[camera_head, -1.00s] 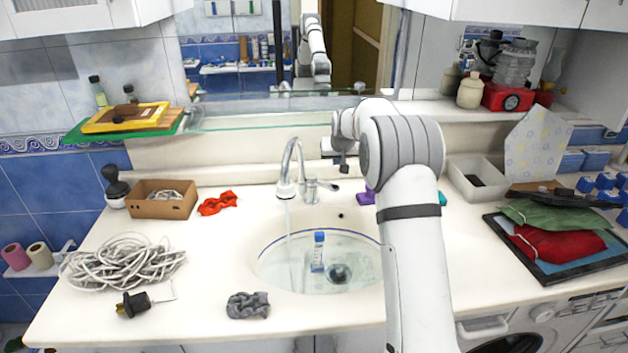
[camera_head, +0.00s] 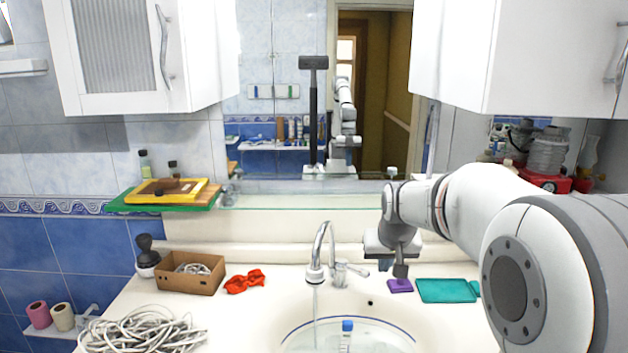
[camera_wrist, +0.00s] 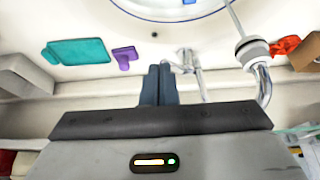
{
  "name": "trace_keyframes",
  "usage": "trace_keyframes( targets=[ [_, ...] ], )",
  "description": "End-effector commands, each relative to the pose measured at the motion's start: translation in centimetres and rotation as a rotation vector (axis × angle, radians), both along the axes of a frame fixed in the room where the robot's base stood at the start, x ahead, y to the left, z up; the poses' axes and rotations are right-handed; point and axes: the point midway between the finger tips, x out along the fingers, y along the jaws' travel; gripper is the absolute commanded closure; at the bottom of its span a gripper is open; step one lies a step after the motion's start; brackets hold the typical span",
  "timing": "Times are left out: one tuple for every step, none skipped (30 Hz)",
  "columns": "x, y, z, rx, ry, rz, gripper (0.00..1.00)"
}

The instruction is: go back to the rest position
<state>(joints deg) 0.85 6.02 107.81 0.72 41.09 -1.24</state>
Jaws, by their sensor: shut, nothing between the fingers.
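My gripper (camera_head: 401,271) is at the right of the faucet in the head view, above the back of the counter. Its fingers point down and are shut with nothing between them. In the wrist view the closed fingers (camera_wrist: 159,84) show in the middle, side by side. My arm comes in from the right and fills much of the right side of the head view. A purple item (camera_head: 399,286) lies on the counter just below the gripper, and a teal flat case (camera_head: 447,290) lies to its right.
The faucet (camera_head: 320,257) runs water into the sink (camera_head: 300,340), where a blue-capped bottle (camera_head: 347,326) stands. A cardboard box (camera_head: 190,271), a red cloth (camera_head: 244,281) and coiled cable (camera_head: 145,331) lie left. White cabinets (camera_head: 148,50) hang above; a glass shelf (camera_head: 300,189) runs behind.

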Motion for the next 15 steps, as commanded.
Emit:
trace_keyframes(
  targets=[
    [-2.2,0.1,0.4,0.0,0.008,0.0,1.0],
    [-3.4,0.1,0.5,0.0,0.016,0.0,1.0],
    [-5.1,0.1,0.6,0.0,0.026,0.0,1.0],
    [-6.3,0.2,0.7,-0.001,0.033,0.001,1.0],
    [-7.6,0.2,0.7,-0.001,0.041,0.0,1.0],
    [-9.2,0.2,0.6,-0.001,0.051,0.001,1.0],
    [-10.4,0.2,0.6,-0.001,0.058,0.001,1.0],
    [-11.7,0.3,0.5,-0.001,0.066,0.0,1.0],
    [-13.4,0.3,0.3,-0.002,0.076,-0.001,1.0],
    [-14.6,0.3,0.2,-0.002,0.083,-0.001,1.0],
    [-15.8,0.3,0.0,-0.002,0.09,-0.001,1.0],
    [-17.5,0.3,-0.3,-0.002,0.101,-0.001,1.0],
    [-18.6,0.4,-0.6,-0.003,0.108,-0.001,1.0],
    [-19.8,0.4,-0.9,-0.003,0.115,-0.001,1.0],
    [-21.2,0.4,-1.3,-0.003,0.124,-0.001,1.0]
  ],
)
